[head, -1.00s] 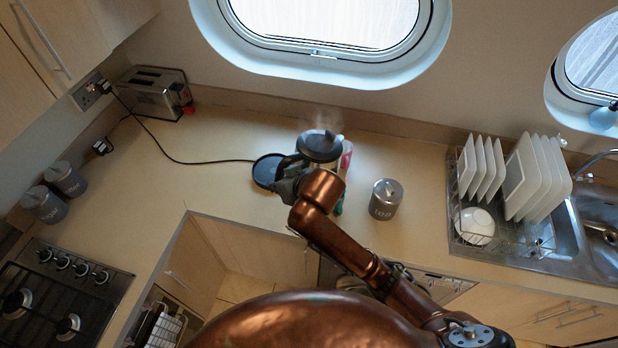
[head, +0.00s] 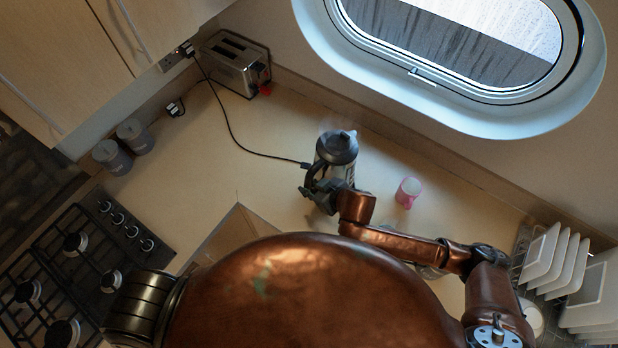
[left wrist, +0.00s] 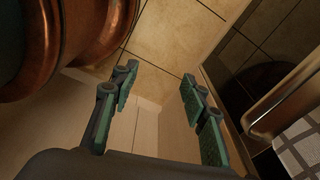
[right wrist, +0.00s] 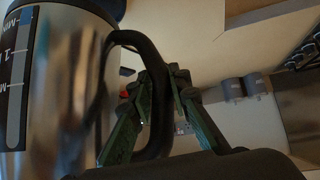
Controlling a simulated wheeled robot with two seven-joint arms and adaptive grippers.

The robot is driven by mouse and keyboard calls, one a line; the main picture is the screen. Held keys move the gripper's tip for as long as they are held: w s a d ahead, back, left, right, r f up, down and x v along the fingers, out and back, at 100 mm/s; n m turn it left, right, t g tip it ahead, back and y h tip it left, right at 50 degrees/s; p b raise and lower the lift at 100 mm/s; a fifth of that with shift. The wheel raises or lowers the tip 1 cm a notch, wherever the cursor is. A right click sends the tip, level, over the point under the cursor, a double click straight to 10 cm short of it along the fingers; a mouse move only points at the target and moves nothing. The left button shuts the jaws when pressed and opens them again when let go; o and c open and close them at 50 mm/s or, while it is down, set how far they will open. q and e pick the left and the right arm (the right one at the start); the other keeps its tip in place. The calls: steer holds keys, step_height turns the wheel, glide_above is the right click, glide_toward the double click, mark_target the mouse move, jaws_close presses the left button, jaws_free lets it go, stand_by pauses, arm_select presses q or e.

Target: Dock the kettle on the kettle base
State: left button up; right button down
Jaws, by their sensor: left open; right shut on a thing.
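The kettle (head: 336,150), steel with a dark lid and dark handle, is upright at the end of the black cord on the worktop. My right gripper (head: 322,193) is shut on its handle; in the right wrist view the fingers (right wrist: 160,85) close around the dark handle (right wrist: 150,50) beside the steel body (right wrist: 65,80). The kettle base is not visible in the head view; the kettle and gripper cover the area at the cord's end. I cannot tell whether the kettle touches it. My left gripper (left wrist: 158,78) is open and empty, low over the floor beside cabinet fronts.
A pink mug (head: 408,192) stands right of the kettle. The toaster (head: 236,63) is at the back left, with the cord (head: 240,135) crossing the worktop. Two canisters (head: 122,147) and the hob (head: 85,250) are left. The dish rack (head: 540,270) is right.

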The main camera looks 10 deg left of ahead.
steer(key=shift+f+b, duration=0.1)
steer(key=shift+b, duration=0.25)
steer(key=shift+f+b, duration=0.25)
steer(key=shift+b, duration=0.05)
steer(key=shift+f+b, duration=0.7)
step_height(320, 180, down, 2)
steer(key=shift+a+f+b, duration=0.1)
steer(key=shift+b, duration=1.05)
arm_select(q)
step_height(320, 180, down, 6)
steer(key=b, duration=0.1)
arm_select(e)
steer(key=shift+f, duration=0.4)
arm_select(q)
steer(key=shift+s, duration=0.3)
steer(key=shift+r+p, duration=0.85)
steer(key=shift+p, duration=0.1)
arm_select(e)
steer(key=shift+s, duration=0.1)
arm_select(q)
steer(key=shift+f+b, duration=0.3)
arm_select(e)
steer(key=shift+f, duration=0.7)
